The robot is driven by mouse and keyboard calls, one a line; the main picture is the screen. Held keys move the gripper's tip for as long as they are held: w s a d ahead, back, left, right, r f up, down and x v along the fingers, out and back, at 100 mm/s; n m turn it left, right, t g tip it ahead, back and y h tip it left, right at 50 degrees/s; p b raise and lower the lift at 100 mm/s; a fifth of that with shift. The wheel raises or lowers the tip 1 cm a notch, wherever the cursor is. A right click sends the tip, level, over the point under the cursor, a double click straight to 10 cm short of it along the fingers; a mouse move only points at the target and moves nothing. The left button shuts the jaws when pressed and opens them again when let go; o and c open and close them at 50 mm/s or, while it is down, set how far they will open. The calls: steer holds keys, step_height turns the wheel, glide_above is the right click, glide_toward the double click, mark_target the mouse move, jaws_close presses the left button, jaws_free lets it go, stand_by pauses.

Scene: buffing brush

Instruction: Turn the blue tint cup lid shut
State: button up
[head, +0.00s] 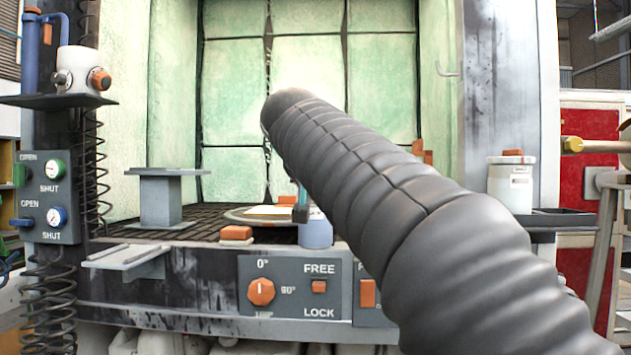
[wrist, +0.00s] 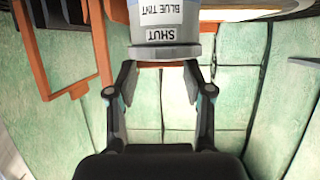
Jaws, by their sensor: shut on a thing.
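The blue tint cup (head: 316,235) stands at the front edge of the booth floor, partly hidden by my arm in the head view. In the wrist view the blue tint cup (wrist: 168,18) appears inverted at top centre, with a label reading SHUT and BLUE TINT. In the head view only a small part of my gripper (head: 301,205) shows, at the top of the cup. How far the lid is turned cannot be told.
A round turntable (head: 250,214) lies behind the cup. An orange-topped block (head: 236,234) sits left of it, with a grey stand (head: 160,197) farther left. A control panel (head: 290,287) is below. A white jar (head: 510,185) stands at right. An orange frame (wrist: 72,55) shows in the wrist view.

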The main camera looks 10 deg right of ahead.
steer(key=m+g+h, duration=0.1)
steer(key=a+m+h+p, duration=0.1)
steer(key=m+h, duration=0.1)
steer(key=shift+w+r+g, duration=0.1)
steer(key=shift+w+g, duration=0.1)
steer(key=shift+g, duration=0.2)
steer(key=m+g+h+p, duration=0.2)
steer(key=m+p, duration=0.1)
steer(key=m+g+h+p, duration=0.1)
steer(key=g, duration=0.1)
steer(key=shift+w+a+r+m+h+p, duration=0.15)
steer(key=shift+w+a+m+h+p, duration=0.15)
steer(key=shift+h+p, duration=0.1)
steer(key=shift+w+a+m+g+h+p, duration=0.1)
steer(key=shift+m+g+h+p, duration=0.3)
steer(key=shift+m+g+p, duration=0.5)
steer(key=shift+w+a+f+m+g+h, duration=0.1)
steer(key=shift+f+m+g+h, duration=0.1)
steer(key=shift+m+g, duration=0.55)
steer(key=shift+w+f+m+g+h, duration=0.1)
steer(key=shift+m+g+h, duration=0.1)
steer(key=shift+m+g, duration=0.5)
steer(key=shift+g, duration=0.45)
steer(key=o, duration=1.2)
steer(key=shift+c, duration=0.2)
